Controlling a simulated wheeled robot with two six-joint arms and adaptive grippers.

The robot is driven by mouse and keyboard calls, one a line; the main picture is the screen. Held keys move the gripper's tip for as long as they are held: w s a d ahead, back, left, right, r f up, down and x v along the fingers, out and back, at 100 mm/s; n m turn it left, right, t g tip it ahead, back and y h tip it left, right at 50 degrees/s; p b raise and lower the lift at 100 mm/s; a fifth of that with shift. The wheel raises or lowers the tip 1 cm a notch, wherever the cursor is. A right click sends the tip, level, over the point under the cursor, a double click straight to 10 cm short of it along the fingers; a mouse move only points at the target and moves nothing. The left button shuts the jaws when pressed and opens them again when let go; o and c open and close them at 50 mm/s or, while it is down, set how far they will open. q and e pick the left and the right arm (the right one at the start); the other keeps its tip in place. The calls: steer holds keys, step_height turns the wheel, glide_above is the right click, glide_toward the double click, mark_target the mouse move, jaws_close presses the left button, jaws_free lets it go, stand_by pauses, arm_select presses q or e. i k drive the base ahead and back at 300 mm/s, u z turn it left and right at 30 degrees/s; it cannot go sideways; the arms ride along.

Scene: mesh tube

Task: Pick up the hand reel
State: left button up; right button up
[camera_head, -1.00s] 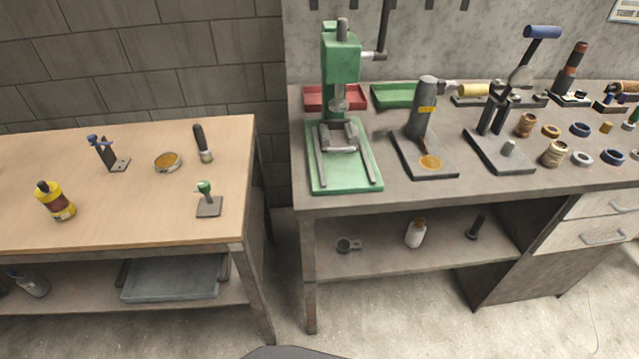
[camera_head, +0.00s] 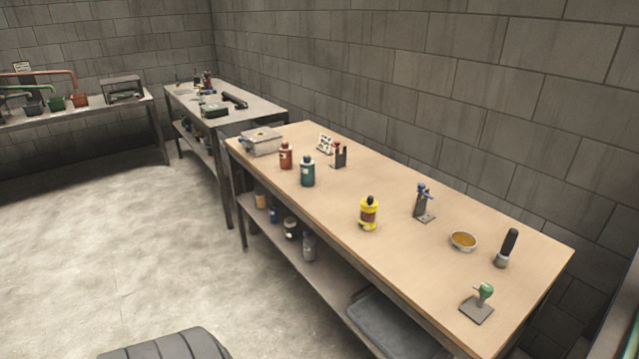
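I cannot tell for sure which thing is the hand reel. On the wooden table (camera_head: 400,262) stand a small grey stand with a blue top (camera_head: 421,203) and a green-knobbed tool on a square grey base (camera_head: 481,300). A black-handled tool (camera_head: 507,247) stands upright at the right, beside a shallow dish with orange-brown contents (camera_head: 463,241). A small dark stand with a red top (camera_head: 340,155) is farther back. Neither of my grippers is in view.
A yellow bottle (camera_head: 368,213), a teal bottle (camera_head: 307,171) and a red-brown bottle (camera_head: 286,156) stand on the table. A grey box (camera_head: 262,141) is at its far end. A grey bench (camera_head: 262,108) stands beyond.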

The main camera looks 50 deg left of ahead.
mark_target(367, 217)
steer(key=u, duration=1.4)
